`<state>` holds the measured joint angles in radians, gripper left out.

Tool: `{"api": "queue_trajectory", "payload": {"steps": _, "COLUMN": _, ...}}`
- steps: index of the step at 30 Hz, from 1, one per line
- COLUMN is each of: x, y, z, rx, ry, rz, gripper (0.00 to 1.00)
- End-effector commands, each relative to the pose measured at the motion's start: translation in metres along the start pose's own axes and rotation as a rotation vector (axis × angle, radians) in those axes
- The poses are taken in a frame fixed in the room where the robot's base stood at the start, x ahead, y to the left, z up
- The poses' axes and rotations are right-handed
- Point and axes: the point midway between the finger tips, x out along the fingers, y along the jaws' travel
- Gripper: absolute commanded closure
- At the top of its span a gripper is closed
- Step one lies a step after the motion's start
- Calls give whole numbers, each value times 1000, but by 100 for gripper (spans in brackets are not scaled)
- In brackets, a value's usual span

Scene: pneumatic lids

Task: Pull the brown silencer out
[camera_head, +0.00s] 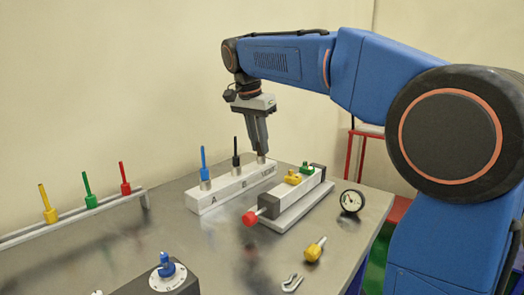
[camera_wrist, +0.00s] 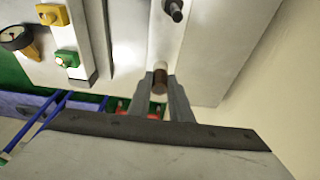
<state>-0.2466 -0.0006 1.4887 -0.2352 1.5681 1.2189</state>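The brown silencer (camera_wrist: 159,85) stands in the VENT end of the white valve block (camera_head: 232,185). Its brown end shows between my fingertips in the wrist view, above a pale metal collar (camera_wrist: 160,66). In the head view my gripper (camera_head: 262,151) points down over that end and hides the brown part; only the metal base (camera_head: 261,158) shows. My gripper in the wrist view (camera_wrist: 161,80) has one finger on each side of the silencer, and both appear to touch it. The silencer looks seated in the block.
Blue (camera_head: 204,163) and black (camera_head: 236,155) fittings stand on the same block. A cylinder unit with a red tip (camera_head: 250,218) lies in front, with a gauge (camera_head: 351,201) to its right. A rail (camera_head: 72,219) carries yellow, green and red fittings at left.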

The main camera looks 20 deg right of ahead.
Motion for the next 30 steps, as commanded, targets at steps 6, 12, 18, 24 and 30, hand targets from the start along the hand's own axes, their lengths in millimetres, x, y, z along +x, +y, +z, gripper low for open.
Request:
{"api": "queue_trajectory", "payload": {"steps": 6, "x": -3, "y": 0, "z": -1, "rx": 0, "ry": 0, "rz": -1, "gripper": 100}}
{"api": "queue_trajectory", "payload": {"steps": 12, "x": -7, "y": 0, "z": -2, "rx": 0, "ry": 0, "rz": 0, "gripper": 100}}
{"api": "queue_trajectory", "payload": {"steps": 18, "x": -12, "y": 0, "z": -3, "rx": 0, "ry": 0, "rz": -1, "gripper": 100}}
{"api": "queue_trajectory", "payload": {"steps": 24, "x": -17, "y": 0, "z": -4, "rx": 0, "ry": 0, "rz": -1, "gripper": 100}}
{"api": "queue_trajectory", "payload": {"steps": 30, "x": -21, "y": 0, "z": -5, "rx": 0, "ry": 0, "rz": 0, "gripper": 100}}
